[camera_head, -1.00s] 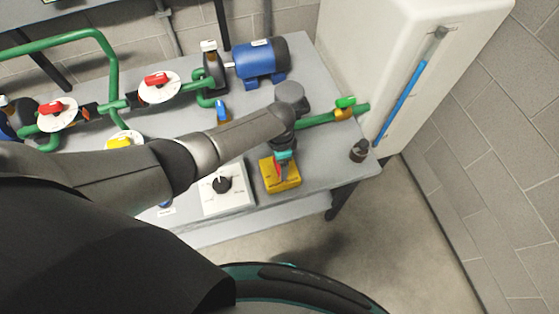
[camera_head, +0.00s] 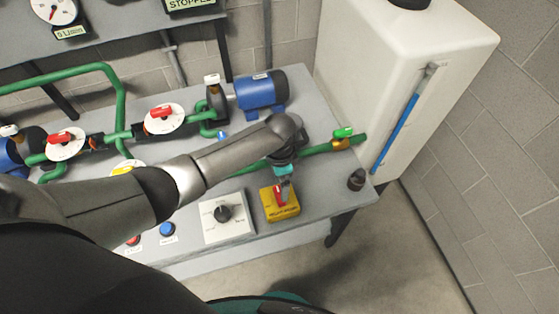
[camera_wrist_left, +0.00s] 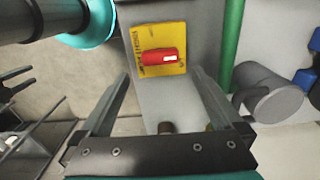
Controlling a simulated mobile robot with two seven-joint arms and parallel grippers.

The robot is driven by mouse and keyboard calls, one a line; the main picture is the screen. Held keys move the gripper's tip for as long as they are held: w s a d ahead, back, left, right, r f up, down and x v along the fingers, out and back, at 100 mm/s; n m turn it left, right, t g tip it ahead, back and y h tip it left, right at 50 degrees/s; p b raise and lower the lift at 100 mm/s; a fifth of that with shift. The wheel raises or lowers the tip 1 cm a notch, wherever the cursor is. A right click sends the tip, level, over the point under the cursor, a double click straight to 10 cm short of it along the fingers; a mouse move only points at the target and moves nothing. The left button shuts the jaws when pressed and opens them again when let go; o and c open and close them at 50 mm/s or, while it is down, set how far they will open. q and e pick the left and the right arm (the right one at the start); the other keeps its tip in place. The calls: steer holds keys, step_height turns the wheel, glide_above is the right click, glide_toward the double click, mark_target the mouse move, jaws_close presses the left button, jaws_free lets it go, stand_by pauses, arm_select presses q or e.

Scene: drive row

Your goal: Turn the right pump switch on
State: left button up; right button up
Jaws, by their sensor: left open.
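The right pump switch is a yellow box (camera_head: 282,211) with a red handle (camera_head: 279,196), near the front right of the grey bench. In the left wrist view its yellow plate (camera_wrist_left: 177,32) is labelled "RIGHT PUMP", and the red handle (camera_wrist_left: 158,56) lies crosswise to that lettering. Its position marks are too small to read. My left gripper (camera_head: 284,182) is just above the box, overlapping its back edge in the head view. In the wrist view its two fingers (camera_wrist_left: 160,82) are spread wide with nothing between them, the handle just beyond the tips. My right gripper is not in view.
A white box with a black knob (camera_head: 223,213) stands left of the switch, with a blue button (camera_head: 167,229) further left. Green pipes, a blue motor (camera_head: 262,91) and a green-handled valve (camera_head: 343,133) lie behind. A white tank (camera_head: 395,60) stands right. A sign reads "STOPPED" (camera_head: 189,4).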

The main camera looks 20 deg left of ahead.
arm_select(q)
step_height(320, 180, up, 8)
steer(key=p, duration=0.1)
steer(key=shift+f, duration=0.25)
stand_by(0.4)
